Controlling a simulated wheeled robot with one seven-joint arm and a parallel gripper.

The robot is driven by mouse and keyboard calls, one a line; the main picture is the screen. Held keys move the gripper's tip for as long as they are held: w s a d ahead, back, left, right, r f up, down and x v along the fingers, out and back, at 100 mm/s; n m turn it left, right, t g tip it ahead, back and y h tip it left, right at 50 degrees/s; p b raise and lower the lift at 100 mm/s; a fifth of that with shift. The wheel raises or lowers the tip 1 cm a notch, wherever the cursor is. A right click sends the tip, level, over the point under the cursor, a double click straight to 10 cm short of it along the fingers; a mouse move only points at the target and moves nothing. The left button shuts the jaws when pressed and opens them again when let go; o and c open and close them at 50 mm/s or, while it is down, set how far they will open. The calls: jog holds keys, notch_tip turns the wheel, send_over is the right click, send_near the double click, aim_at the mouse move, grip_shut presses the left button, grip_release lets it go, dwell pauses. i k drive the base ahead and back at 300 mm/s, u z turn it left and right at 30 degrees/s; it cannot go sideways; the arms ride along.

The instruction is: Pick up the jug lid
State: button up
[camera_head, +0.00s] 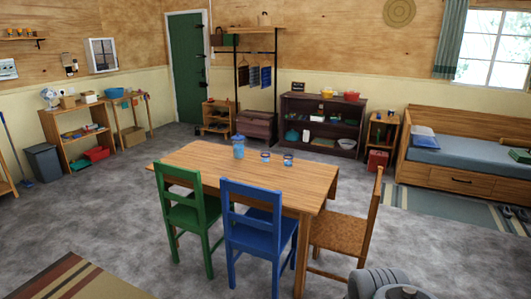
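A small blue jug (238,149) stands upright on the wooden table (190,157), left of the middle of the tabletop. Its top, where the lid (238,137) appears to sit, is too small to make out clearly. Two small blue cups (265,158) stand to the right of the jug, apart from it. My gripper does not show; only a grey part of my own body is at the bottom right, well away from the table.
A green chair (186,205), a blue chair (255,225) and a wooden chair (345,232) stand around the near and right sides of the table. A striped rug (75,280) lies at the lower left. Grey floor is open left of the table. A bed (465,165) stands at the right.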

aim_at(237, 137)
jog(key=u, duration=0.05)
jog(key=i, duration=0.95)
jog(key=u, duration=0.85)
jog(key=i, duration=0.95)
jog(key=u, duration=0.45)
jog(key=i, duration=1.75)
jog(key=u, duration=0.1)
